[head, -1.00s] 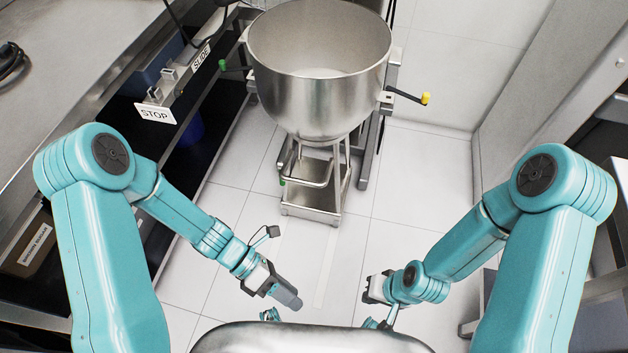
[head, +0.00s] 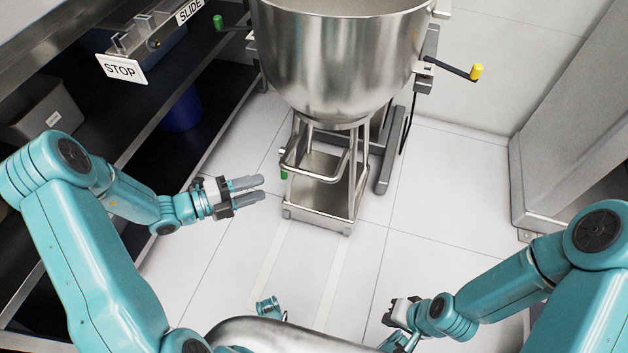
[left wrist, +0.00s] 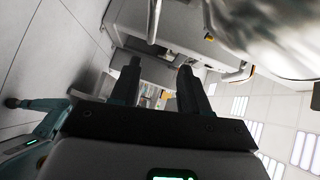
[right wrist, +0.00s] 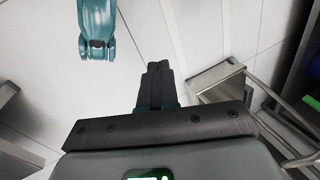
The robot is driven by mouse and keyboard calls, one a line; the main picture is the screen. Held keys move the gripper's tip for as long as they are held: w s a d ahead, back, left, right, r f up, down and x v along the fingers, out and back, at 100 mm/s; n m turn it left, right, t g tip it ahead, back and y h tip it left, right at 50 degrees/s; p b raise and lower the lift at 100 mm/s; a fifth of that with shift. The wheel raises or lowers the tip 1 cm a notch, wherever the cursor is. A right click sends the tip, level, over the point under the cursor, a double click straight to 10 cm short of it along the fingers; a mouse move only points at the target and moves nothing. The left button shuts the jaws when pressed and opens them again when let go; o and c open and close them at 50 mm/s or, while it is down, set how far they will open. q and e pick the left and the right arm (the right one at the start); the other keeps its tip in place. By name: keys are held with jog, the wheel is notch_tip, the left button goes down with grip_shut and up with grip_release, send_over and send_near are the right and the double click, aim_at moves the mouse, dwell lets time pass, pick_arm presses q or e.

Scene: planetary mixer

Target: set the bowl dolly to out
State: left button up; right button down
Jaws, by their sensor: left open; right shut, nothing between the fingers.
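The bowl dolly (head: 345,212) is a low metal frame on the floor, with the large steel bowl (head: 340,60) above it. My right gripper (right wrist: 157,68) is shut and empty, low at the right in the head view, well away from the dolly.
Two pale strips (head: 330,275) run along the floor from the dolly toward me. A shelf with a STOP sign (head: 122,69) stands left. A yellow-knobbed lever (head: 475,72) sticks out to the right of the bowl.

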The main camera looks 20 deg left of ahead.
aim_at(305, 176)
pick_arm(q)
jog(key=b+x, duration=0.1)
jog(key=x, duration=0.3)
jog(key=f+b+x, duration=0.1)
jog(key=b+x, duration=0.1)
jog(key=x, duration=0.3)
jog(key=f+b+x, duration=0.1)
jog(key=b+x, duration=0.1)
jog(key=x, duration=0.3)
jog(key=shift+w+a, duration=0.25)
jog(key=shift+a, duration=0.05)
jog(key=shift+w+d+b, duration=0.3)
jog(key=shift+w+d, duration=0.15)
pick_arm(e)
notch_tip(305, 176, down, 6)
jog(key=d, duration=0.1)
jog(key=shift+w, duration=0.4)
pick_arm(q)
grip_shut()
